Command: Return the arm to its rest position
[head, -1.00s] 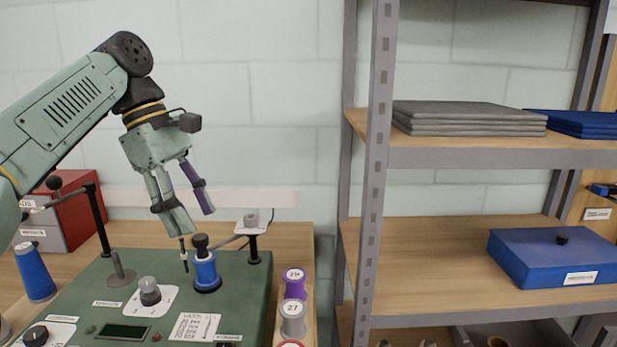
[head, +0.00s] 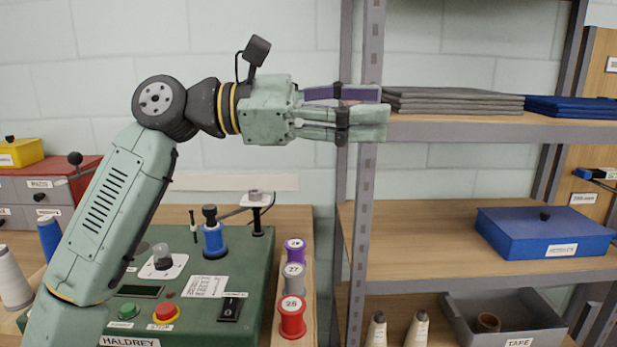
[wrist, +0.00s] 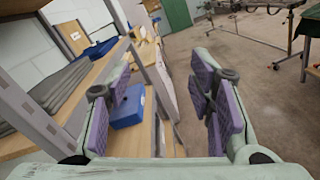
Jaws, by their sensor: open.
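My gripper (head: 385,110) is raised in the head view and points level to the right, its fingers overlapping the shelf post from this viewpoint. In the wrist view my gripper (wrist: 165,110) shows its purple-padded fingers well apart with nothing between them. My arm is bent at the elbow, with the forearm slanting up from the lower left. The blue spool (head: 214,240) stands upright on the green machine (head: 255,270), below and left of my gripper and apart from it.
The metal shelf post (head: 362,230) and shelves with grey folded cloth (head: 450,102) and a blue box (head: 545,235) are at the right. Numbered spools, including a red one (head: 292,318), line the machine's right side. Open floor (wrist: 265,100) shows in the wrist view.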

